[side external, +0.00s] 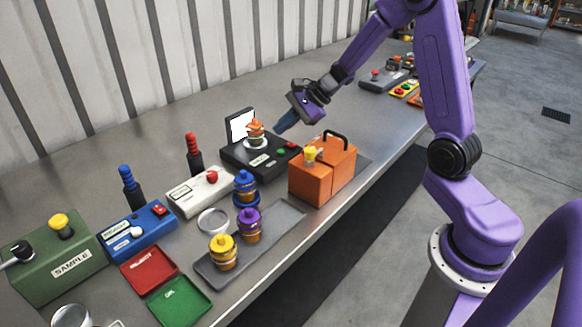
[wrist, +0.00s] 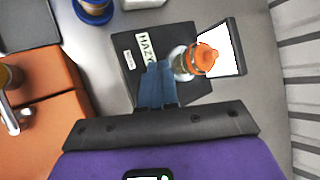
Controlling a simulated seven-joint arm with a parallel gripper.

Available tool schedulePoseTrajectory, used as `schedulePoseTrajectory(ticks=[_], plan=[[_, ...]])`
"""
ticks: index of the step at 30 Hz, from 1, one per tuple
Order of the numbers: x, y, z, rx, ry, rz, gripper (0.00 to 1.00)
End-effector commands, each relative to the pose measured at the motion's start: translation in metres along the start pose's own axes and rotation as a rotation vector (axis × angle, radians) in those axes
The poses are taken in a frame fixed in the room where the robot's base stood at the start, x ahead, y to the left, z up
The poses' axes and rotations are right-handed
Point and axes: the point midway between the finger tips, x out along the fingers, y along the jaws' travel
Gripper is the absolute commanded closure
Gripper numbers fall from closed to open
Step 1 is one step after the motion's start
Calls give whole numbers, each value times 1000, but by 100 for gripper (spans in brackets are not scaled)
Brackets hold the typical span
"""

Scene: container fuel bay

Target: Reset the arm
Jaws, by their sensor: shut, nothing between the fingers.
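My arm is purple and reaches over the bench from the right. My gripper (side external: 281,128) is shut and empty, its blue fingers pointing down beside a black device with a screen. In the wrist view the closed fingers (wrist: 157,85) overlap the black device (wrist: 120,75), which has a label reading "HAZY". An orange-capped jar (side external: 256,132) stands on the device's round plate in front of the lit screen (side external: 240,125). In the wrist view the jar (wrist: 203,58) is just right of the fingers; whether they touch it I cannot tell.
An orange box (side external: 322,175) with a black handle stands near the front edge. Blue (side external: 246,187), purple (side external: 249,225) and yellow (side external: 223,252) jars stand on or by a grey tray (side external: 285,222). Red and green trays and several switch boxes fill the left. The bench behind the screen is clear.

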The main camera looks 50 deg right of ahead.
Motion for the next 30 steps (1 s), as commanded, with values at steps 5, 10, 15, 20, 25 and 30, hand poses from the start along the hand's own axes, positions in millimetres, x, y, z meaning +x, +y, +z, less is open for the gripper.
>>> schedulePoseTrajectory(ticks=[5,10,15,20,25,30], plan=[[2,34,58,-256,-89,128,100],[-9,88,117,-601,-203,292,100],[-31,147,155,-947,-310,444,100],[-59,197,173,-1276,-399,572,100],[-91,242,175,-1631,-481,690,100],[-122,273,166,-1990,-540,784,100]])
